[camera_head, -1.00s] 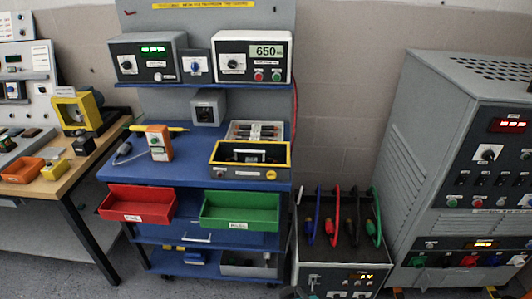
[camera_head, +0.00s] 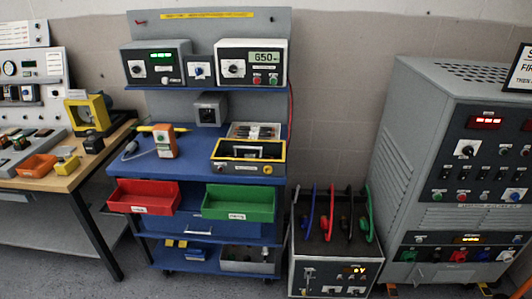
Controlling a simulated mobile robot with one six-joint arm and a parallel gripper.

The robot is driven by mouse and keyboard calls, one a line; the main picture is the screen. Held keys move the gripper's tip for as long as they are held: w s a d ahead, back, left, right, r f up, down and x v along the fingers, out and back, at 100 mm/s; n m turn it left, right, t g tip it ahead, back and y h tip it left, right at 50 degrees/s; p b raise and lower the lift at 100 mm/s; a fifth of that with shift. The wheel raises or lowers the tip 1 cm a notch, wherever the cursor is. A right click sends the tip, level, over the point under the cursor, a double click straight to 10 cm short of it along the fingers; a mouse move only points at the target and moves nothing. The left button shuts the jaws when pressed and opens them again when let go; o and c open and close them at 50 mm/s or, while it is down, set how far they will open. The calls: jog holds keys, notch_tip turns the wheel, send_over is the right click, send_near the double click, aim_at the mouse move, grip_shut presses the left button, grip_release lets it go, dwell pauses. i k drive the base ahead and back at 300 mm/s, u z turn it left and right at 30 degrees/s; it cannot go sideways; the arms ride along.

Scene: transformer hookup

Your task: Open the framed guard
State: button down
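A grey box with a yellow frame (camera_head: 222,151) around its top sits on the right side of the blue bench. It is the likeliest framed guard; its frame looks down, and I cannot tell whether a clear pane fills it. Dark parts with a pale piece show inside the frame. A yellow round button (camera_head: 267,169) is on its front. Another yellow-framed unit (camera_head: 74,115) stands upright on the wooden table at left. My gripper is not in view.
Open red (camera_head: 145,200) and green (camera_head: 238,205) bins jut from the bench front. A unit with coloured leads (camera_head: 335,272) stands to its right, then a tall grey cabinet (camera_head: 420,120). Grey floor shows in front.

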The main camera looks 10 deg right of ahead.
aim_at(235, 147)
jog(key=k, duration=0.55)
jog(key=u, duration=0.3)
jog(key=i, duration=0.9)
jog(key=u, duration=0.7)
